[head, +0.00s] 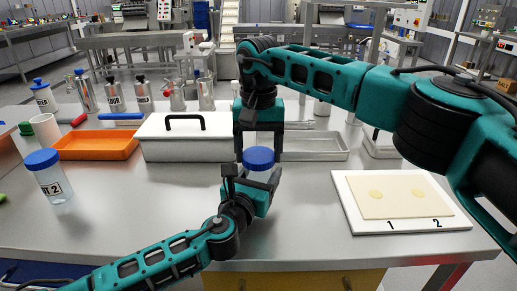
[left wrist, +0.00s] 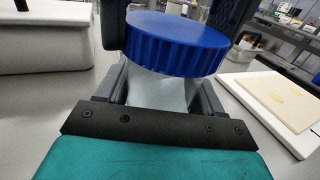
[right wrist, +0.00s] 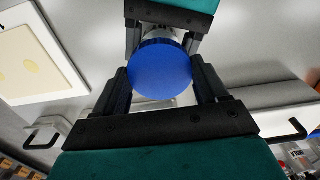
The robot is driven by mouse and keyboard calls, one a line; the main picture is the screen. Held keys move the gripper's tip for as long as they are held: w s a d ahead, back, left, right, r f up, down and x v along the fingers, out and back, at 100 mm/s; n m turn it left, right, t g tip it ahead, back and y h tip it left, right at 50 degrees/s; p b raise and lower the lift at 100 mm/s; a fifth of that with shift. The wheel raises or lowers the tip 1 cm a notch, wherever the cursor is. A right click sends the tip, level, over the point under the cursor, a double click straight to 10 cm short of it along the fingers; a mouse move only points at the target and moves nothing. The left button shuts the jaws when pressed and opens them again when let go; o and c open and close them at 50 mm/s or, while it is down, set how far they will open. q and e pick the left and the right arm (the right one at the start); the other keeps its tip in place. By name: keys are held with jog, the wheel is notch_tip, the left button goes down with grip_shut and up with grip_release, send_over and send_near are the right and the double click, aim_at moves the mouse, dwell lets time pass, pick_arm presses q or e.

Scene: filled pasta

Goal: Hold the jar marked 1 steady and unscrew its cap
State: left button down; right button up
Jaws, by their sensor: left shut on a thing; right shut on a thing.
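A clear jar with a ribbed blue cap (head: 259,158) stands upright at the middle of the table; its number is hidden. My left gripper (head: 253,179) is shut on the jar's body from the front. The left wrist view shows the pale body (left wrist: 160,93) between the fingers, below the cap (left wrist: 175,45). My right gripper (head: 259,148) points down from above, shut on the cap with a finger on either side. The right wrist view shows the round cap top (right wrist: 160,70) between its fingers. The cap sits on the jar; I cannot tell whether it is loosened.
Another blue-capped jar (head: 50,178), marked 2, stands at the left. A white lidded box (head: 187,146) and an orange tray (head: 95,146) lie behind. A white board (head: 352,209) with a pale sheet (head: 400,207) is at the right.

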aim_at(259, 154)
jog(key=shift+r, duration=0.2)
jog(key=shift+r, duration=0.9)
jog(key=shift+r, duration=0.1)
jog(key=shift+r, duration=1.9)
pick_arm(q)
jog(key=shift+c, duration=0.3)
grip_release()
jog(key=shift+s, duration=0.1)
